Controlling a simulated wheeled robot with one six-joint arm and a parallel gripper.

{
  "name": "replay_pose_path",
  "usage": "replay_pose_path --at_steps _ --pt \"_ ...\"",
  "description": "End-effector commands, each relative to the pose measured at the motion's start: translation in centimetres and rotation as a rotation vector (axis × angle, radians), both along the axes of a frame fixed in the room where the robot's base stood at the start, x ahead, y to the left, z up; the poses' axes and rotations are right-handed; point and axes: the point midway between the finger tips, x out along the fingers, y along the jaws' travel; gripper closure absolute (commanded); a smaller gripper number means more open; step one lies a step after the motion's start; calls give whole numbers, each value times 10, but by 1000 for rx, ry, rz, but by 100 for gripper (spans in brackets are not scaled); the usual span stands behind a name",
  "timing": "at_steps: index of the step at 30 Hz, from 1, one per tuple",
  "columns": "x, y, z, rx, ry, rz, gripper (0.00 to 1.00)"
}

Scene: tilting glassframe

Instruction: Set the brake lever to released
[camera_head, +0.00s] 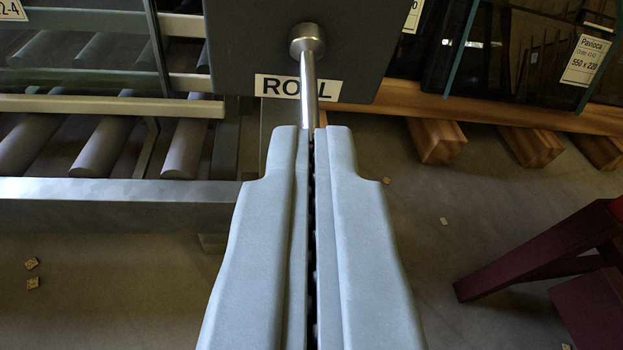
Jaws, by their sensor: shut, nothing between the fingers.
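The brake lever (309,80) is a bright metal rod on a round pivot hub (307,40), mounted on a dark grey panel (240,40). It hangs almost straight down across a white label (283,86) that reads like "ROLL", covering part of the word. My gripper (312,133) points up the picture at the lever with its two grey fingers closed together and empty. The fingertips overlap the lever's lower end in the picture and hide it. I cannot tell whether they touch it.
A roller conveyor with metal rails (120,190) lies at left. Dark glass panes (510,50) stand on a wooden pallet (440,140) at upper right. A dark red frame (540,250) stands at right. Small scraps lie on the grey floor.

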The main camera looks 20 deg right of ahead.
Motion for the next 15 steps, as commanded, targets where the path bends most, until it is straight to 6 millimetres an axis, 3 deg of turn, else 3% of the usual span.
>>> replay_pose_path --at_steps 6,15 --pt "10 -4 -17 0 0 0 100" --pt "14 -5 -21 0 -2 0 100"
